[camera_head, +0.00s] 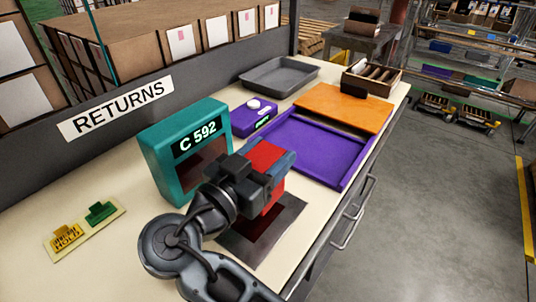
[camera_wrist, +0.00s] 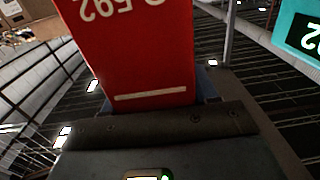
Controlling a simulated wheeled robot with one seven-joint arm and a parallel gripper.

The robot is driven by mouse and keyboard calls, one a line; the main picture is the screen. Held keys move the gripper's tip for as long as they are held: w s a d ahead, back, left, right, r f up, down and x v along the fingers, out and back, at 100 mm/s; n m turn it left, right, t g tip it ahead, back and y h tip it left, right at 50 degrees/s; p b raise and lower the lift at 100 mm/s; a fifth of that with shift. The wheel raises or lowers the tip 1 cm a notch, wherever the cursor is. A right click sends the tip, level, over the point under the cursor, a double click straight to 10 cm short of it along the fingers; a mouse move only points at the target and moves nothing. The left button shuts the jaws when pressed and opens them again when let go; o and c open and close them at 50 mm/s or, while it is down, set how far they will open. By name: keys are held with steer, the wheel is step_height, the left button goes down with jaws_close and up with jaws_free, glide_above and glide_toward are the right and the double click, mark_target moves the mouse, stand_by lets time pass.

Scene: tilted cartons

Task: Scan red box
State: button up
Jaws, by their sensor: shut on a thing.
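The red box (camera_head: 265,156) is held in my gripper (camera_head: 268,168), whose fingers press on its two sides. The box is above a dark mat (camera_head: 284,217) and in front of the teal scanner (camera_head: 157,160). The scanner's display reads "C 592", and its dark window is partly behind my gripper. In the wrist view the red box (camera_wrist: 130,55) carries upside-down white digits "592" and a pale bar near my gripper. The teal scanner (camera_wrist: 287,22) shows at that view's upper right. The box's underside is hidden in the head view.
A purple tray (camera_head: 335,150) lies empty to the right, with a purple button unit (camera_head: 250,117) beside it. Behind are an orange board (camera_head: 340,106), a grey tray (camera_head: 268,88) and a wooden divided box (camera_head: 370,80). Yellow and green tags (camera_head: 68,238) lie at left.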

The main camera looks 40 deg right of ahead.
steer(key=shift+r+p, duration=1.7)
steer(key=shift+r, duration=1.4)
